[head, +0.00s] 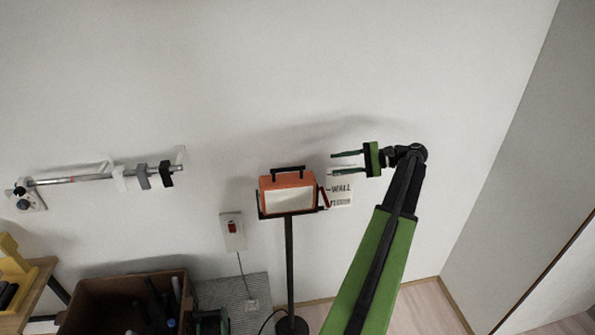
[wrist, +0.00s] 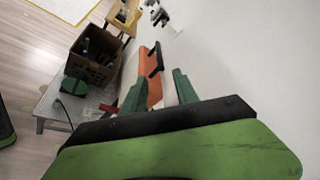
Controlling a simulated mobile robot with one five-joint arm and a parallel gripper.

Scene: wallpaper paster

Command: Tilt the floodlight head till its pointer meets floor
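The floodlight head (head: 288,200) is an orange box with a pale front, on a dark upright stand (head: 290,260). A black handle (head: 288,169) tops it. A red pointer (head: 324,197) is at its right side, beside a white label (head: 342,188) reading WALL above FLOOR; which mark it meets is too small to tell. My gripper (head: 332,164) is open and empty, right of the handle and above the label, fingers pointing left. In the wrist view the orange head (wrist: 150,88) and handle (wrist: 155,62) show beyond and between my open fingers (wrist: 158,88).
A wall switch box (head: 232,231) with a red switch is left of the stand. A brown box of tools (head: 95,295) stands at lower left. A rail (head: 90,178) with clips is on the left wall. The wall above the floodlight is clear.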

